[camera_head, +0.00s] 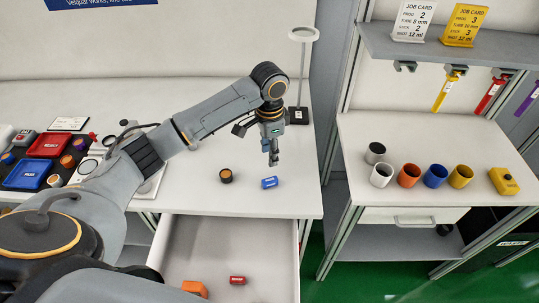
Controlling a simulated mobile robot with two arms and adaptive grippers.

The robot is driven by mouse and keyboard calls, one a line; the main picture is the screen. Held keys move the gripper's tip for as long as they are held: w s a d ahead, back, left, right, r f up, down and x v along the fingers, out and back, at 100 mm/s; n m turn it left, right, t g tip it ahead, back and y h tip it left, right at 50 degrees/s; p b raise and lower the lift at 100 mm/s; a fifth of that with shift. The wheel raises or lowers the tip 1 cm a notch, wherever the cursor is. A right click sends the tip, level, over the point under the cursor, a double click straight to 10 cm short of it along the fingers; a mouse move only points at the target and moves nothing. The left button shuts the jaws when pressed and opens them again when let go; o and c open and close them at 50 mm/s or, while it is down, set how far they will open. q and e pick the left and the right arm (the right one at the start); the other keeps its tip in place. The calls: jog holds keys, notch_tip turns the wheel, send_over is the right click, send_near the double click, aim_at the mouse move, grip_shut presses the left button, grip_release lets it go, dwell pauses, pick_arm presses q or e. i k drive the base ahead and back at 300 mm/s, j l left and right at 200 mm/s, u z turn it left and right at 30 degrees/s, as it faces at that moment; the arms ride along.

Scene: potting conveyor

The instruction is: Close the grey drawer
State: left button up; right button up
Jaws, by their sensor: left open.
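The light grey drawer (240,242) is pulled open below the left worktable, at the bottom centre. Its front panel is out of view below the picture edge. An orange item (195,288) and a small red cylinder (237,280) lie in it. My left gripper (271,157) hangs pointing down above the tabletop, behind the drawer. It is open, with nothing seen between its fingers, and apart from the drawer. My right gripper does not show.
A dark cup (226,176) with an orange top and a blue cylinder (269,183) stand near the worktable's front edge. A ring lamp (303,34) is behind. At right, a bench (430,130) holds several coloured cups above a shut drawer (412,218). Green floor lies between.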

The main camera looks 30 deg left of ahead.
aim_at(209, 250)
jog(key=k+l, duration=0.25)
jog(key=l, duration=0.15)
jog(key=k+l, duration=0.25)
jog(key=l, duration=0.2)
jog(key=k+l, duration=0.25)
jog(key=l, duration=0.15)
jog(key=k+l, duration=0.2)
jog(key=l, duration=0.2)
